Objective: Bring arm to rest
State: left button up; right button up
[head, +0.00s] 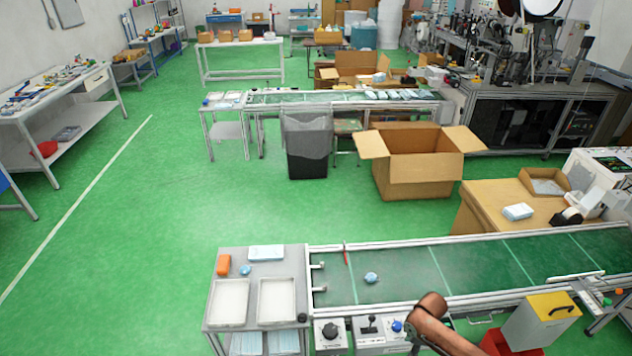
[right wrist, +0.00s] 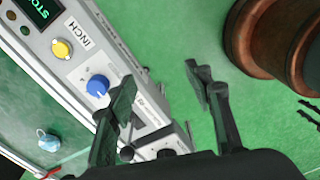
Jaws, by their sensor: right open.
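My right gripper (right wrist: 165,95) is open in the right wrist view, with nothing between its two dark fingers. It hangs close to the control boxes at the front of the conveyor; I cannot tell whether it touches them. A blue knob (right wrist: 97,86) is just left of one finger, and a yellow knob (right wrist: 61,49) sits further up. In the head view the copper-coloured link of my arm (head: 431,308) shows at the bottom, over the conveyor's front edge. The right gripper itself cannot be made out there. My left gripper is in neither view.
The green conveyor (head: 400,270) carries a small blue mask bundle (head: 371,278). A side table (head: 236,262) with white trays stands at its left end. A yellow-lidded box (head: 541,322) and a red bin (head: 497,343) are right of my arm. Open green floor (head: 150,215) lies left.

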jog(key=s+d+f+m+t, duration=0.1)
jog(key=s+d+f+m, duration=0.15)
jog(key=f, duration=0.55)
jog(key=s+d+f+m+t, duration=0.15)
jog(key=f+m, duration=0.25)
jog(key=f, duration=0.4)
jog(key=s+d+f+m, duration=0.3)
jog(key=s+f, duration=0.9)
jog(key=s, duration=0.1)
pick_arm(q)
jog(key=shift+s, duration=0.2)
pick_arm(e)
jog(key=s+a+f+m, duration=0.1)
jog(key=s+f, duration=0.2)
jog(key=s, duration=0.8)
jog(key=s+a+f+m+g, duration=0.1)
jog(key=s+f, duration=0.3)
jog(key=s, duration=0.7)
jog(key=s+a+f+m, duration=0.2)
jog(key=s+a+f, duration=0.1)
jog(key=s, duration=0.8)
jog(key=shift+s+a+f+m+h, duration=0.3)
jog(key=shift+s+f+m, duration=0.1)
jog(key=shift+f, duration=0.25)
jog(key=shift+g, duration=0.25)
